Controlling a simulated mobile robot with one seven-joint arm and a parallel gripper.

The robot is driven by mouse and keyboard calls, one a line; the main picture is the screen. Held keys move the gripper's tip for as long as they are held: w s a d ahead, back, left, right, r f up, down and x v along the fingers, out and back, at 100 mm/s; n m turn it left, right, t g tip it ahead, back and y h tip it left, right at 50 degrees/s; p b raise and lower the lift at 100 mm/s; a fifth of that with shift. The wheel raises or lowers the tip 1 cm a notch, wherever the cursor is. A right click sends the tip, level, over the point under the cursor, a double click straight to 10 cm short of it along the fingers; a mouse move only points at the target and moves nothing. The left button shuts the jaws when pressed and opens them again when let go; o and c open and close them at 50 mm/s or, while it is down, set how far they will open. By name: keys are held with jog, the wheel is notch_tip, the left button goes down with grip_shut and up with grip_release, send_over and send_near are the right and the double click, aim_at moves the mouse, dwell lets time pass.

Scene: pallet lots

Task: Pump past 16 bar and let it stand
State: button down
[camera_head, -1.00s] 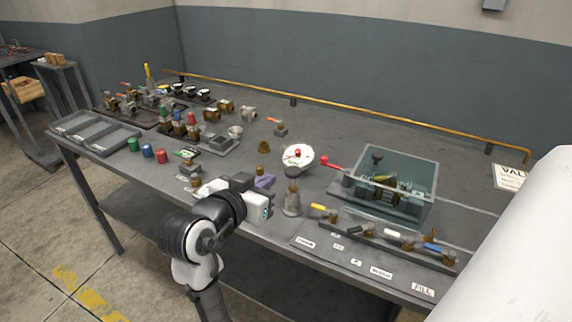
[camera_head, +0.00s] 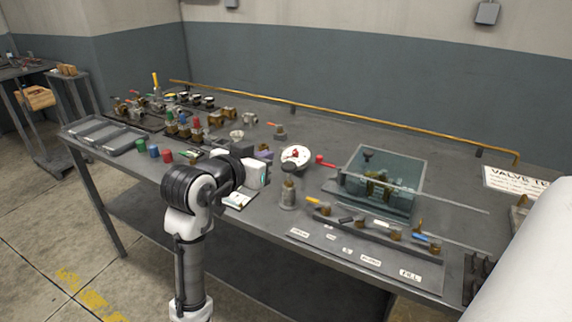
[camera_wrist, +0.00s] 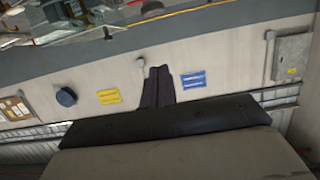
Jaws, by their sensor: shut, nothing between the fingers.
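A row of valves with yellow, black, white and blue (camera_head: 428,238) handles lies before the tank. My gripper (camera_head: 264,152) is shut and empty, left of the gauge and apart from the lever; my wrist partly hides it. In the wrist view its dark closed fingers (camera_wrist: 157,88) point at the wall.
Labelled plates such as FILL (camera_head: 410,275) lie along the bench's front edge. Green, blue and red cups (camera_head: 154,151) and a grey divided tray (camera_head: 100,135) are at the left, with many valves behind. A brass rail (camera_head: 400,127) runs along the back.

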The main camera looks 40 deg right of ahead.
jog(key=shift+d, duration=0.1)
jog(key=p, duration=0.3)
send_over(289, 168)
jog(key=a, duration=0.2)
jog(key=f, duration=0.2)
jog(key=shift+w+d+f+p, duration=0.1)
jog(key=shift+d+f+p, duration=0.15)
jog(key=shift+f, duration=0.9)
jog(key=shift+d+f+p, duration=0.1)
jog(key=shift+d+f, duration=0.1)
jog(key=shift+f, duration=0.9)
jog(key=shift+f, duration=0.1)
notch_tip(289, 168, down, 4)
jog(key=shift+r+b, duration=0.25)
jog(key=shift+b, duration=0.95)
